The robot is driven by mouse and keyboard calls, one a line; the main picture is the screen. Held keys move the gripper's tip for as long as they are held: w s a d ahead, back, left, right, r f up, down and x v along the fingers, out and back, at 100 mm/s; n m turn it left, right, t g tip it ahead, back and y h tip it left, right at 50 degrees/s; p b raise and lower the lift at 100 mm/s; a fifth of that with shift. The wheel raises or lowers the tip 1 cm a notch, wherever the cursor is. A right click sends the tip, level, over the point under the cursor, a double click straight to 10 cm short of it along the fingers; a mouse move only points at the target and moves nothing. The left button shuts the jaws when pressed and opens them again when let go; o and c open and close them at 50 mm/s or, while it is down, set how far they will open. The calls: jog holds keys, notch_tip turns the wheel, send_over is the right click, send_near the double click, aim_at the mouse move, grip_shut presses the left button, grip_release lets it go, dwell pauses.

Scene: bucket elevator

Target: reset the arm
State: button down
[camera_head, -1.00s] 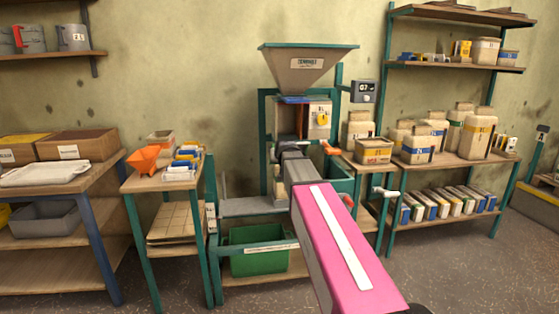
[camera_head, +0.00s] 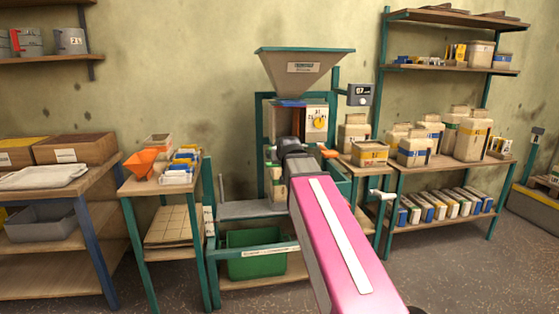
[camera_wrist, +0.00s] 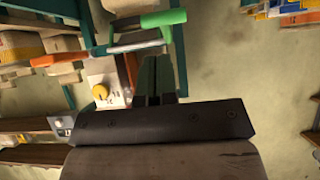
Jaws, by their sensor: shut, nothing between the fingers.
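My arm, with its pink link, reaches toward the bucket elevator machine in the head view. The machine has a grey hopper (camera_head: 304,68) on top, a panel with a yellow knob (camera_head: 318,123) and a green bin (camera_head: 255,254) below. My gripper itself is hidden behind my arm in the head view. In the wrist view my gripper (camera_wrist: 157,62) shows its dark fingers shut and empty. A green-handled lever (camera_wrist: 163,18) and an orange-tipped bar (camera_wrist: 42,61) are near the fingertips. The yellow knob (camera_wrist: 100,91) lies left of the fingers. I cannot tell whether anything touches.
Shelves of bags and boxes (camera_head: 398,165) stand to the right. A gauge box (camera_head: 359,94) sticks out beside the hopper. The floor at the right front is clear.

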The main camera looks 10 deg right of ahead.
jog(key=s+f+g, duration=0.3)
jog(key=s+f, duration=0.4)
jog(key=f, duration=0.5)
jog(key=s+f+g, duration=0.4)
jog(key=s+f, duration=0.4)
jog(key=f, duration=0.4)
jog(key=s+f+g, duration=0.4)
jog(key=s+f, duration=0.3)
jog(key=f, duration=0.5)
jog(key=shift+s+a+f, duration=0.2)
jog(key=shift+s+f, duration=0.05)
jog(key=shift+s, duration=0.1)
